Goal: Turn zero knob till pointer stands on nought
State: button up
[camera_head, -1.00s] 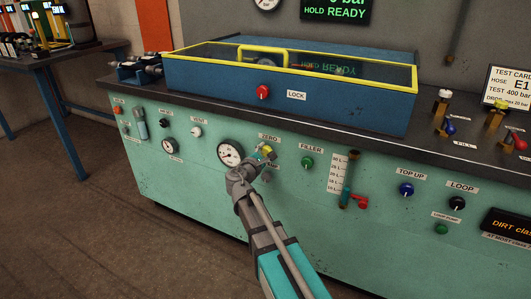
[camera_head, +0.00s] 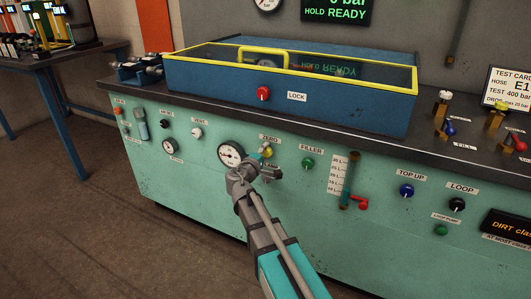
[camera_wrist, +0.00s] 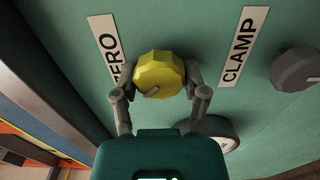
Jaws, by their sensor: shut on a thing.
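The yellow faceted zero knob (camera_wrist: 160,72) sits on the green panel beside its ZERO label (camera_wrist: 110,48) in the wrist view. The knob also shows in the head view (camera_head: 268,151), partly covered by my gripper. My gripper (camera_wrist: 161,84) is shut on the knob, with one finger on either side of it. The white dial gauge (camera_head: 229,153) is just left of the knob, its lower part hidden by my wrist. Its pointer is too small to read in the head view. In the wrist view, the gauge (camera_wrist: 224,136) is mostly hidden behind my gripper.
A dark grey knob (camera_wrist: 296,69) is beside the CLAMP label (camera_wrist: 243,46). In the head view, a green FILLER knob (camera_head: 308,163) and a level tube with a red lever (camera_head: 361,203) are to the right. A blue box with a yellow-framed lid (camera_head: 215,74) stands on the bench above.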

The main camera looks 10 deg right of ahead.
jog(key=shift+m, duration=1.6)
jog(key=o, duration=1.1)
jog(key=shift+o, duration=0.2)
jog(key=shift+s+a, duration=0.1)
jog(key=shift+s, duration=0.05)
jog(key=v, duration=1.1)
jog(key=shift+s+a, duration=0.25)
